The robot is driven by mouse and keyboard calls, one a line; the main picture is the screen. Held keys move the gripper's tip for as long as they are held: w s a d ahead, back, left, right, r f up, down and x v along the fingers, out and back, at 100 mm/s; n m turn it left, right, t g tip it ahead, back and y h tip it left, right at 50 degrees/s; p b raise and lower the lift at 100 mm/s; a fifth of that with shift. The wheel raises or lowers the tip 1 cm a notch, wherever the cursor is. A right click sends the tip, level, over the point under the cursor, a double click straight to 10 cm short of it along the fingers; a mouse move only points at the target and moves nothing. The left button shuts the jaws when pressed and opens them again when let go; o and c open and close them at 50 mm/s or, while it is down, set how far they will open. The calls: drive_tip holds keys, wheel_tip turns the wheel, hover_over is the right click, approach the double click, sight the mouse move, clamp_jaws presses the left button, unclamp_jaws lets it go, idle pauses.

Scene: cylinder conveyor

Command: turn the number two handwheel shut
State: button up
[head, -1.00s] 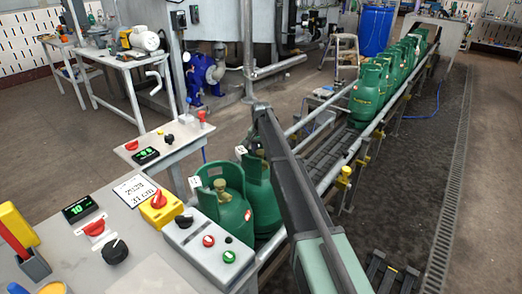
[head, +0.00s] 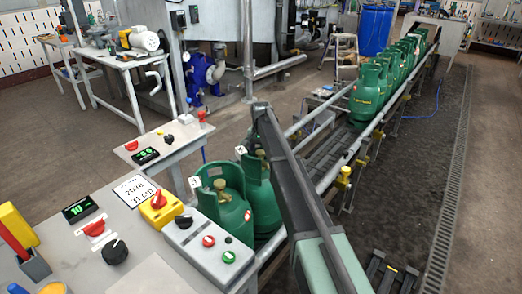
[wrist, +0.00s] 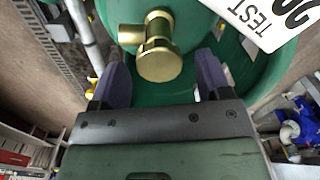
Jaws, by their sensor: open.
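In the wrist view, a brass valve with a round brass handwheel (wrist: 158,60) stands inside a green cylinder's collar (wrist: 240,75). My gripper (wrist: 162,84) is open, with one purple-grey finger on each side of the handwheel and a gap showing on both sides. A white tag (wrist: 270,18) reading "TEST" lies at the upper right. In the head view, a near green cylinder (head: 215,206) shows its brass valve (head: 221,188); a second green cylinder (head: 262,196) stands just behind it, partly covered by my arm. My gripper is hidden there. I cannot read a number two on either.
The conveyor (head: 330,155) runs to the back right, carrying several more green cylinders (head: 366,95). A control box (head: 208,243) with red and green buttons and a grey bench (head: 80,255) stand at the near left. Rails (head: 325,178) border the conveyor.

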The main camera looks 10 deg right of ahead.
sight(261, 151)
wheel_tip(261, 151, up, 11)
drive_tip(key=p, duration=1)
drive_tip(key=shift+f, duration=0.15)
drive_tip(key=s+r+n+p, duration=0.1)
drive_tip(key=s+n, duration=0.5)
drive_tip(key=s, duration=3.6)
drive_tip(key=shift+s+n, duration=0.25)
drive_tip(key=shift+n, duration=0.15)
